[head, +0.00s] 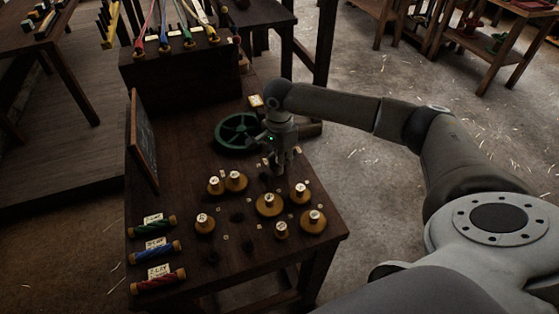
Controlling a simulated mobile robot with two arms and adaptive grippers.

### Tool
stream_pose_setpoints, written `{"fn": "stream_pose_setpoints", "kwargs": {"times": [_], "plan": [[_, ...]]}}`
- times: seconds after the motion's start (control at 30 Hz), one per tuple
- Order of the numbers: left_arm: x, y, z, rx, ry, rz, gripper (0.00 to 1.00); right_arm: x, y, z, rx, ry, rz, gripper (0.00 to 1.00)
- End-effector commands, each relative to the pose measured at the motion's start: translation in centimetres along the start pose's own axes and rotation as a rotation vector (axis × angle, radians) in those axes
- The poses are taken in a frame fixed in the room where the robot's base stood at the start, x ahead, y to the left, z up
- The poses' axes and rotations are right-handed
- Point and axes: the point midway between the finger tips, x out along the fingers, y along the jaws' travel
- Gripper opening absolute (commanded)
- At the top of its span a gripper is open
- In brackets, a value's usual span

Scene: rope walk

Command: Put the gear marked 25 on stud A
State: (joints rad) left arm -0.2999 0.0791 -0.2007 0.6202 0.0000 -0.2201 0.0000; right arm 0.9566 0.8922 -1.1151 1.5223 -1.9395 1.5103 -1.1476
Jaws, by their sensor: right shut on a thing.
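My right gripper (279,168) points down over the back right part of the dark wooden table. It is shut on what looks like a gear, mostly hidden by the fingers; its mark cannot be read. Several round yellow-brown gears with pale numbered tops stand on the table: a pair at the left (235,181), one in the middle (269,205), one at the front right (313,221) and smaller ones around. Their numbers are too small to read for sure. Small pale tags lie between them; I cannot tell which marks stud A. My left gripper is not in view.
A green spoked wheel (238,132) lies behind and left of the gripper. Green, blue (157,252) and red spools with cards line the left front. A dark board (144,140) leans at the left edge. A raised box with coloured strands stands behind.

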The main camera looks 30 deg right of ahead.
Motion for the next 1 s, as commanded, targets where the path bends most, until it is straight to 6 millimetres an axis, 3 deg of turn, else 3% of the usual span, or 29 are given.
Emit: {"fn": "stream_pose_setpoints", "kwargs": {"times": [0.47,0.5,0.7,1.0], "plan": [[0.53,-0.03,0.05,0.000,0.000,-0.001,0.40,0.45,-0.03,-0.03,0.000,0.000,-0.001,0.00],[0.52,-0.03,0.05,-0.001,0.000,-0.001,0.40,0.45,-0.03,-0.03,0.000,0.000,-0.001,0.20],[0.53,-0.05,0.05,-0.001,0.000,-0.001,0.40,0.46,-0.03,-0.03,0.000,0.000,-0.001,0.44],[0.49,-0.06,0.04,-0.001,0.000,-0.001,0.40,0.45,0.00,-0.03,0.000,0.000,0.000,0.44]]}}
